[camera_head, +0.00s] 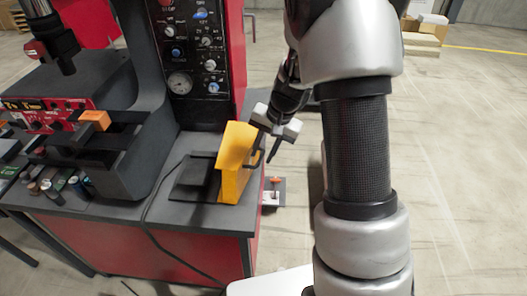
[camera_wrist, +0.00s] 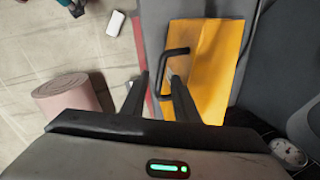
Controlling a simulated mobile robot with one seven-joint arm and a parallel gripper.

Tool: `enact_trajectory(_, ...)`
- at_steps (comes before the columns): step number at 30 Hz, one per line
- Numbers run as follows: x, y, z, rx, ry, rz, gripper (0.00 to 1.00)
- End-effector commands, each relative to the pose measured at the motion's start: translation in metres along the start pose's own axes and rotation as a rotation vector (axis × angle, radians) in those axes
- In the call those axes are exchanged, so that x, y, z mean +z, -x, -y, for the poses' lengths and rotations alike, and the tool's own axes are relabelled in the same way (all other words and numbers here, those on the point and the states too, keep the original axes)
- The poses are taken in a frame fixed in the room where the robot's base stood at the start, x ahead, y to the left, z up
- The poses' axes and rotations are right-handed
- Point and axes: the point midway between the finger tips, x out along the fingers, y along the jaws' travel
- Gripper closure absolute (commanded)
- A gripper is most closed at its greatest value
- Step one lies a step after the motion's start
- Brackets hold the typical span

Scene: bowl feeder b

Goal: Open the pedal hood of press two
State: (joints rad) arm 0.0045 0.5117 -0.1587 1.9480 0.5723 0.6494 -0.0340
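The yellow pedal hood (camera_head: 236,172) stands at the right edge of the press table, beside a flat dark plate. In the wrist view, the hood's yellow panel (camera_wrist: 214,60) fills the upper right, with a black C-shaped handle (camera_wrist: 174,52) on it. My gripper (camera_head: 262,156) is at the hood's right side in the head view. In the wrist view my gripper (camera_wrist: 160,78) is open, and the handle's bar appears between its two fingers. I cannot tell whether either finger touches the handle. The lower end of the handle is close to the right finger.
The dark press (camera_head: 135,130) and a red-framed control panel (camera_head: 192,50) with a gauge stand behind the hood. A cable (camera_head: 150,212) crosses the table (camera_head: 215,218). A pinkish cylinder (camera_wrist: 70,97) is on the floor at left in the wrist view. The floor at right is open.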

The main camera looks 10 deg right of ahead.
Motion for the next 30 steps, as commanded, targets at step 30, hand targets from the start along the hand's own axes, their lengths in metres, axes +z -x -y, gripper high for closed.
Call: enact_trajectory(30, 0.015, 0.020, 0.073, -0.012, 0.029, -0.082, 1.00)
